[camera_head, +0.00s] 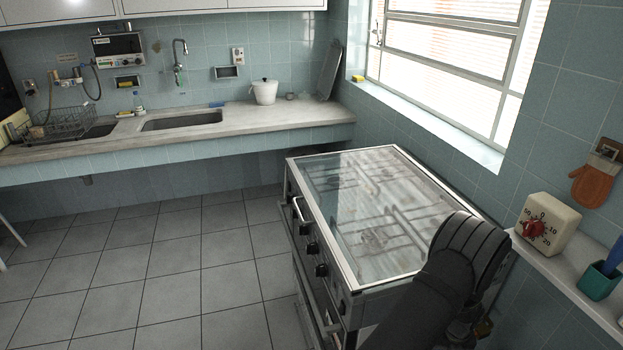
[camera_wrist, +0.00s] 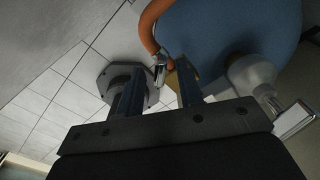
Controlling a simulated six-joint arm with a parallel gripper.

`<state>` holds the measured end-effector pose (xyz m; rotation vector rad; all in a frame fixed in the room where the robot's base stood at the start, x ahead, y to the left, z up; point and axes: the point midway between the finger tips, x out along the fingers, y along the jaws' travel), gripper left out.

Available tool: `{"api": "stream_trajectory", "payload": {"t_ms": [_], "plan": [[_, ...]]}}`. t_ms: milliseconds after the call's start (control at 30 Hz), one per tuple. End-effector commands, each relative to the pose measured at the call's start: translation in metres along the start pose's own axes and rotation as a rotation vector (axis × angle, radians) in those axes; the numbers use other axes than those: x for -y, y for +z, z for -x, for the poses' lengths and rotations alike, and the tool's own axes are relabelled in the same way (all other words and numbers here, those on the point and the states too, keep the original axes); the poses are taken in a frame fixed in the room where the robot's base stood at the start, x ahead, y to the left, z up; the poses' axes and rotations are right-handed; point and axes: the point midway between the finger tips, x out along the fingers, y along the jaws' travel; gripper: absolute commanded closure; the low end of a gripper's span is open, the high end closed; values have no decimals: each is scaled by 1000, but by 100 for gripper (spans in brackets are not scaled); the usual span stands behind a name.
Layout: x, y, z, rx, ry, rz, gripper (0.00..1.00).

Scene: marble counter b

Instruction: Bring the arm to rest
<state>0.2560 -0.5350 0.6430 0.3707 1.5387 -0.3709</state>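My arm, dark grey, rises at the lower right of the head view, in front of the stove's right side. My gripper is not clearly visible there. In the wrist view, the two dark fingers of my gripper (camera_wrist: 160,78) stand apart with a gap between them. I see nothing clearly held. An orange curved tube and a small metallic piece show behind the gap; their distance is hard to tell.
A glass-topped stove (camera_head: 370,205) stands beside my arm. A white shelf (camera_head: 570,278) on the right holds a timer (camera_head: 546,224) and a teal cup (camera_head: 598,281). An orange mitt (camera_head: 592,186) hangs above.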

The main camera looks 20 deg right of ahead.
Motion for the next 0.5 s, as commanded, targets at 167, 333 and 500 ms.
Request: {"api": "stream_trajectory", "payload": {"t_ms": [167, 333, 500], "plan": [[0, 0, 0, 0, 0, 141, 66], [0, 0, 0, 0, 0, 278, 66], [0, 0, 0, 0, 0, 415, 66]]}}
